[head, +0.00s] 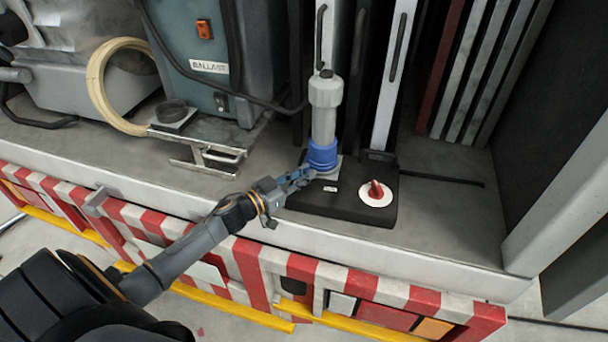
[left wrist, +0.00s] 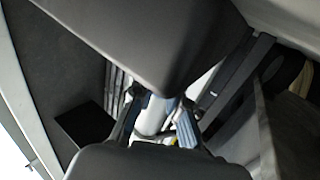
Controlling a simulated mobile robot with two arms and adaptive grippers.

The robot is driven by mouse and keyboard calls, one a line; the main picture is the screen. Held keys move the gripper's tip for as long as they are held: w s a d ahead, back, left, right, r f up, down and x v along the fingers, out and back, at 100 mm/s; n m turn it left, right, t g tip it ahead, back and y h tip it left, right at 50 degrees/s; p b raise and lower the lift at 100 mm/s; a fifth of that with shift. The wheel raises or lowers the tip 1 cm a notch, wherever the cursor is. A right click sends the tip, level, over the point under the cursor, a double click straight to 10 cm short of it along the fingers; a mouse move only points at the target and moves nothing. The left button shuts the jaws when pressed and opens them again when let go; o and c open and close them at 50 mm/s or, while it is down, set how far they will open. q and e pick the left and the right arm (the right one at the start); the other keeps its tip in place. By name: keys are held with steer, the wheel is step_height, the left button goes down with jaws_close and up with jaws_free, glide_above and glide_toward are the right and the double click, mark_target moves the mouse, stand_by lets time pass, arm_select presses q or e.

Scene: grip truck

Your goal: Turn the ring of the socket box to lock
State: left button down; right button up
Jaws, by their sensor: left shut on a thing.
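The socket box (head: 345,212) is a low black box on the truck's grey deck in the head view. A grey plug (head: 325,110) stands upright in it with a blue ring (head: 322,156) around its lower end. A red knob (head: 376,190) on a white disc sits on the box, right of the plug. My left gripper (head: 303,178) reaches in from the left and is shut on the blue ring, at its lower left side. In the left wrist view the grey plug (left wrist: 152,118) shows between the dark fingers, which hide most of the ring. My right gripper is not in view.
A teal ballast unit (head: 215,60) and a cream hose coil (head: 100,85) stand to the left. Upright panels with black handles (head: 395,75) stand close behind the box. The deck right of the box (head: 450,210) is mostly clear. A red-and-white striped edge (head: 255,262) runs along the front.

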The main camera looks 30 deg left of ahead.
arm_select(q)
steer(key=c, duration=1.3)
jaws_free()
steer(key=v, duration=1.2)
